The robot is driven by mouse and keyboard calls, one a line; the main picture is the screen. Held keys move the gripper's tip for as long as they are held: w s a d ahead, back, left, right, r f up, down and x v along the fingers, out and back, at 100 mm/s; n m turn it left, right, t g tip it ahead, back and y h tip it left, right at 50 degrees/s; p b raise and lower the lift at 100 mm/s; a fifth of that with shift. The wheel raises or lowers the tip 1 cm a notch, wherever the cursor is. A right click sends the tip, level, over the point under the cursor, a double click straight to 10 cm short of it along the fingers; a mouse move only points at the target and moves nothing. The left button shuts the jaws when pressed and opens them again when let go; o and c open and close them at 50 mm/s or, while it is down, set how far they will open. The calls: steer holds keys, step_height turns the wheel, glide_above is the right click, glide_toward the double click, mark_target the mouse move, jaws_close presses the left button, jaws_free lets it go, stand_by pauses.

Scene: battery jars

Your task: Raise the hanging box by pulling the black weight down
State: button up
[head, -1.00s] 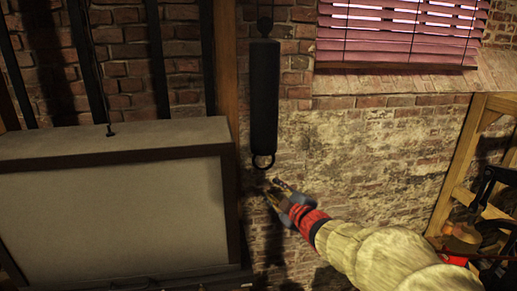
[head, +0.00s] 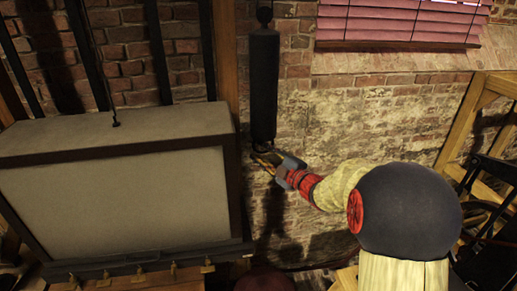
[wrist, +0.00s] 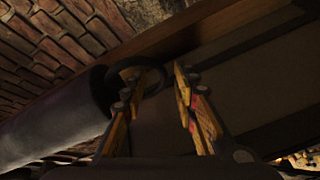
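The black weight (head: 264,85) is a long dark cylinder hanging upright against the brick wall, with a ring (head: 260,145) at its lower end. The hanging box (head: 110,200) is a large grey case with a dark frame, to the left of the weight. My gripper (head: 262,158) is at the ring, just below the weight. In the wrist view my gripper (wrist: 162,75) has its fingers apart, and the ring (wrist: 121,72) overlaps the left finger's tip. I cannot tell whether the finger is through the ring or only beside it. The weight (wrist: 50,120) also shows at the left there.
A wooden post (head: 225,60) stands between the box and the weight. A dark ledge with small brass hooks (head: 140,276) runs below the box. A window with pink blinds (head: 400,22) is at upper right, and a wooden frame (head: 470,125) stands at the right.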

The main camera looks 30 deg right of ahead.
steer(key=shift+w+a, duration=0.2)
steer(key=shift+w, duration=0.7)
steer(key=shift+c, duration=1.3)
steer(key=c, duration=0.4)
steer(key=shift+r, duration=0.15)
jaws_close()
